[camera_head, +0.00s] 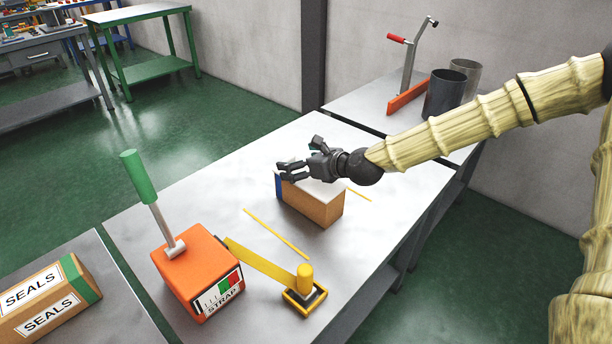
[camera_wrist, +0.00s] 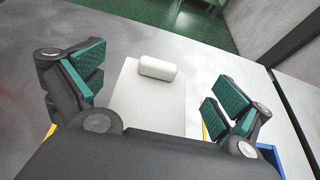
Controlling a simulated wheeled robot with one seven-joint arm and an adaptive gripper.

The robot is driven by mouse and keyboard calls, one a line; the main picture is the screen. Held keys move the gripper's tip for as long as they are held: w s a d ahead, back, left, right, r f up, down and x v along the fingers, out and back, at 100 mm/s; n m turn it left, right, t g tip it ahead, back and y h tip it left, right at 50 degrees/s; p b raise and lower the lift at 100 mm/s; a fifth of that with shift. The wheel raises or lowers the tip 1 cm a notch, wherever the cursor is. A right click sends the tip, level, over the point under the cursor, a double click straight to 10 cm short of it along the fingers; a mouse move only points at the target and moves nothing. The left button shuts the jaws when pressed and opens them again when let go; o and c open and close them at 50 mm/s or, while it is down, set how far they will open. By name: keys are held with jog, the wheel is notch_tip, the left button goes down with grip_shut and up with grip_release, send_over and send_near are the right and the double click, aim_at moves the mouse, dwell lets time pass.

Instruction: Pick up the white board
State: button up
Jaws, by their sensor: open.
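The white board (camera_wrist: 150,108) lies flat between my fingers in the wrist view, with a short rounded white bar (camera_wrist: 157,68) across its far part. In the head view a white top (camera_head: 322,188) shows on a brown block (camera_head: 322,208) with a blue end, on the middle table. My gripper (camera_head: 293,168) is just above this top, near its blue end. It is open, with green-padded fingers apart on either side of the board in the wrist view (camera_wrist: 155,88). Nothing is held. The gripper's body hides the near part of the board.
Yellow strips (camera_head: 275,233) lie on the table on both sides of the block. An orange strapping box (camera_head: 198,270) with a green-handled lever and yellow arm stands at front left. Dark and grey cylinders (camera_head: 444,95) and a red-handled tool stand on the back table.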

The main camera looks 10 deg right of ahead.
aim_at(290, 160)
jog(key=shift+x, duration=1.9)
jog(key=c, duration=1)
